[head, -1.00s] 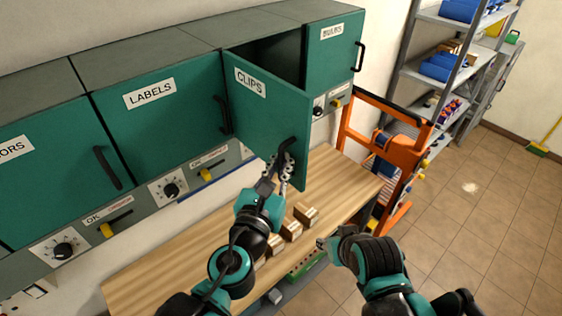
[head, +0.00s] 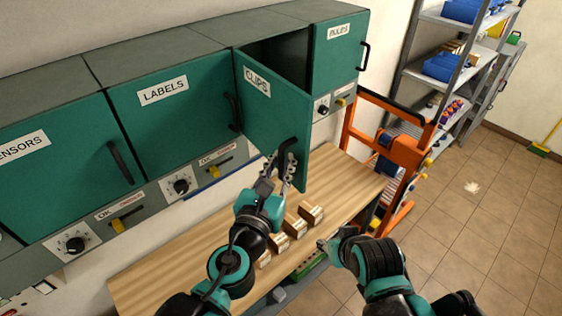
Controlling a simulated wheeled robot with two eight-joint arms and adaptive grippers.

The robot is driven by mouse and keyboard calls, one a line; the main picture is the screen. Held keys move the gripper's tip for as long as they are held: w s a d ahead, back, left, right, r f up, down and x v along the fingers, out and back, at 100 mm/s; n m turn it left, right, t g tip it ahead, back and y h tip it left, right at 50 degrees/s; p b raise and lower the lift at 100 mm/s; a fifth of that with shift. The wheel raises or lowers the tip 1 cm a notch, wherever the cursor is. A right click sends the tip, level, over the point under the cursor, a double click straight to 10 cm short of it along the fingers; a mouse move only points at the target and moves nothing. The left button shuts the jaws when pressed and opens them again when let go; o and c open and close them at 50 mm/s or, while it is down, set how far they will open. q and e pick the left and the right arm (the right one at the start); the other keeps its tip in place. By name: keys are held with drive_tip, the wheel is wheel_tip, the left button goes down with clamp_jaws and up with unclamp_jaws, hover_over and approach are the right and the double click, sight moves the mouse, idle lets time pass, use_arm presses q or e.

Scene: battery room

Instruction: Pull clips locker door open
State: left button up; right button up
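The green clips locker door (head: 268,115) stands partly open, swung out on its left edge, and the dark inside of the locker (head: 285,58) shows behind it. Its black handle (head: 285,152) is near the lower free edge. My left gripper (head: 280,172) is at this handle, with its fingers around the handle's lower part; it looks shut on it. My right gripper (head: 326,245) is lower right, by the bench's front edge, apart from the door. Its fingers are too small to tell open from shut.
Below is a wooden bench (head: 180,265) with several small boxes (head: 296,226). An orange rack (head: 400,155) stands right of the bench. Floor (head: 470,215) is free farther right.

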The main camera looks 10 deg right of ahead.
use_arm(q)
drive_tip(key=shift+s+a, duration=0.2)
drive_tip(key=shift+s, duration=0.2)
drive_tip(key=v, duration=0.6)
drive_tip(key=shift+s, duration=0.35)
drive_tip(key=shift+a, duration=0.15)
